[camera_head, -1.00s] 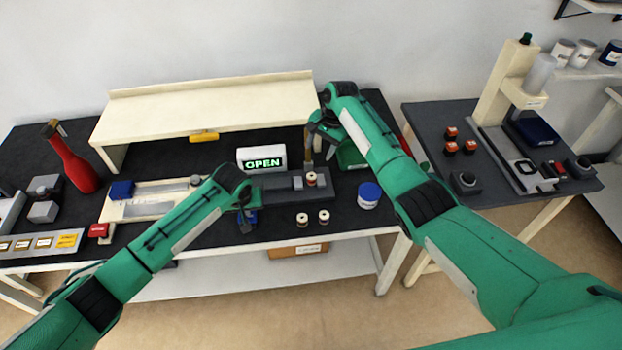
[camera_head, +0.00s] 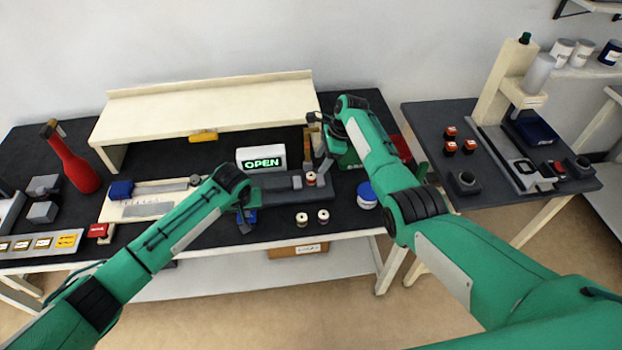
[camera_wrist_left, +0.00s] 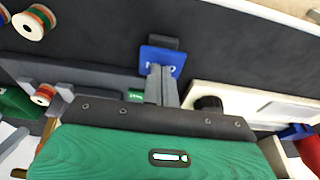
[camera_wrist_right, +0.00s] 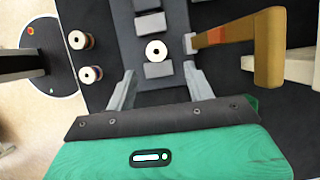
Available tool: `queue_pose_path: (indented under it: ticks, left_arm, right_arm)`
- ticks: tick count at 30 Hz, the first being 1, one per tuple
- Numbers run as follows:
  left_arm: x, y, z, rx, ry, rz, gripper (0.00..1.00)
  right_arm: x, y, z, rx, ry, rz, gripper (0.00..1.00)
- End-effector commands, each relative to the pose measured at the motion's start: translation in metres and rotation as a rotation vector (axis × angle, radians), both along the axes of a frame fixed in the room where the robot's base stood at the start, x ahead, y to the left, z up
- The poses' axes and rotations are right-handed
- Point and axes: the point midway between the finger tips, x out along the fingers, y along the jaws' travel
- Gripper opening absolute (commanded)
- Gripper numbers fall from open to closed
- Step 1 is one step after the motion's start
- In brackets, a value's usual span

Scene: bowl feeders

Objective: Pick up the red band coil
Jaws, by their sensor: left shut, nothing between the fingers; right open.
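A small coil (camera_head: 311,179) with pale flanges stands on the dark grey fixture (camera_head: 285,188); in the left wrist view this coil (camera_wrist_left: 43,95) shows a reddish-orange band. My right gripper (camera_head: 319,170) is open close to it. In the right wrist view the coil (camera_wrist_right: 156,50) appears from above, just beyond and between the open fingertips (camera_wrist_right: 160,72), with no visible contact. My left gripper (camera_head: 245,225) is shut and empty by the table's front; its fingers also show in the left wrist view (camera_wrist_left: 161,75), near a blue block (camera_wrist_left: 160,60).
Two more coils (camera_head: 302,218) (camera_head: 323,215) stand in front of the fixture; one shows green and reddish bands (camera_wrist_left: 34,22). An orange-brown handle (camera_wrist_right: 265,50) rises right of the right fingers. An OPEN sign (camera_head: 262,160) stands behind; a blue-lidded tub (camera_head: 367,195) is at right.

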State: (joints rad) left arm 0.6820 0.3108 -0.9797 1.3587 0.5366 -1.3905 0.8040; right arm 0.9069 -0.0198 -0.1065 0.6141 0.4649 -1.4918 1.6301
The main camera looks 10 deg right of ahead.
Motion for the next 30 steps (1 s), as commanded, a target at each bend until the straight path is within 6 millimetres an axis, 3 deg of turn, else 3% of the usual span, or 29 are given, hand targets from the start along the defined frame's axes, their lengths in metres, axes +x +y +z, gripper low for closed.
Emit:
queue_pose_path:
  ticks: [18,30]
  left_arm:
    - [-0.001,0.000,-0.002,0.002,0.004,0.000,0.00]
    - [-0.001,0.000,-0.002,0.002,0.004,0.000,0.00]
  right_arm:
    - [-0.004,0.028,-0.050,0.000,-0.001,0.002,0.54]
    - [-0.004,0.030,-0.055,-0.001,-0.002,0.001,0.54]
